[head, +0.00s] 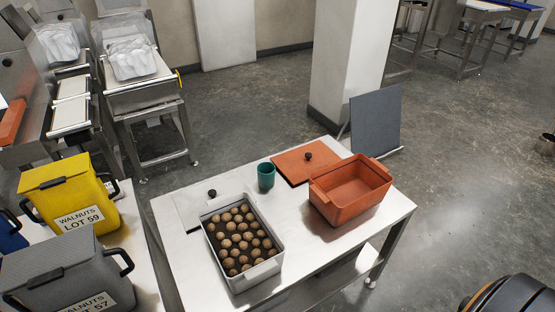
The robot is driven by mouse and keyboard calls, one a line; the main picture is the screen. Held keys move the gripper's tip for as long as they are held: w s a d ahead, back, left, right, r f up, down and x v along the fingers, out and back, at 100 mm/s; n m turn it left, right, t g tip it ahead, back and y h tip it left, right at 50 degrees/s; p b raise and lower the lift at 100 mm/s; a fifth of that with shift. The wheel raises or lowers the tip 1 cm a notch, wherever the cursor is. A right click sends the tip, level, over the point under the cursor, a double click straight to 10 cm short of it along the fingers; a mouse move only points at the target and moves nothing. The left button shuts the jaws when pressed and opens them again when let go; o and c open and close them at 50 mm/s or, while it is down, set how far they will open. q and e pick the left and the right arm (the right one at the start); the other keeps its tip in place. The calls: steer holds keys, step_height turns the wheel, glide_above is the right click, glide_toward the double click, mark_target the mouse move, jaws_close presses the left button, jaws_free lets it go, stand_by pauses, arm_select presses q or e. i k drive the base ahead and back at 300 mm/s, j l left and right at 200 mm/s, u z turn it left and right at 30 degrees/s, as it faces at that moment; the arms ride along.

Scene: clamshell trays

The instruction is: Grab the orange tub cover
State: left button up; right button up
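The orange tub cover (296,168) lies flat on the white table, with a small dark knob (308,156) on top. It is behind and to the left of the open, empty orange tub (346,198), whose left rear corner is close to the cover's right side. Neither of my grippers shows in the head view.
A grey tray of walnuts (264,270) stands at the table's front left, with a pale cover (187,208) behind it. A green cup (266,176) stands just left of the orange cover. A dark grey panel (375,125) leans at the back. Table (398,210) is clear at right.

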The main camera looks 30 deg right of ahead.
mark_target(297, 164)
steer(key=l+u, duration=0.2)
steer(key=l, duration=0.2)
steer(key=k+l+u, duration=0.1)
steer(key=l+u, duration=0.15)
steer(key=l, duration=0.15)
steer(key=k+l+u, duration=0.2)
steer(key=l, duration=0.15)
steer(key=l+u, duration=0.2)
steer(key=l, duration=0.2)
